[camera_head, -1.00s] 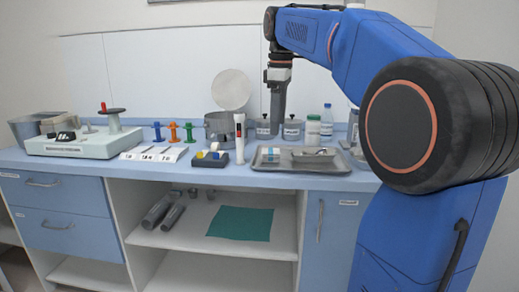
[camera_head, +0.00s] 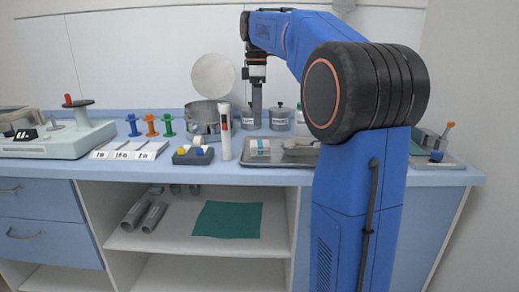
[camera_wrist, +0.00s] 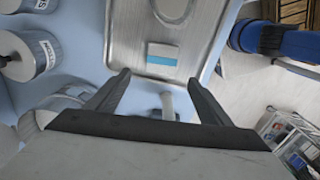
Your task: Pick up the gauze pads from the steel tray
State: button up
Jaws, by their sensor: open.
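The gauze pads (camera_head: 260,146) are a small white and blue pack lying flat on the left part of the steel tray (camera_head: 262,163). In the wrist view the pack (camera_wrist: 163,54) lies on the bare metal of the tray (camera_wrist: 125,25), just beyond my fingertips. My gripper (camera_wrist: 158,78) is open and empty, its two fingers spread apart. In the head view my gripper (camera_head: 257,112) hangs down over the back of the counter, behind the tray. A metal dish (camera_head: 300,149) shares the tray, partly hidden by my arm.
An upright white pen-like device (camera_head: 225,132) stands left of the tray. Lidded jars (camera_head: 280,118) and a steel pot (camera_head: 203,118) stand behind. The counter's front edge is clear there.

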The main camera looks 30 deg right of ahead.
send_over(260, 143)
jog(key=f, duration=0.4)
jog(key=shift+w+a, duration=0.3)
jog(key=shift+a, duration=0.1)
jog(key=f, duration=0.4)
jog(key=shift+s+d+f, duration=0.2)
jog(key=shift+s+d, duration=0.15)
jog(key=shift+f, duration=0.5)
jog(key=c, duration=1.1)
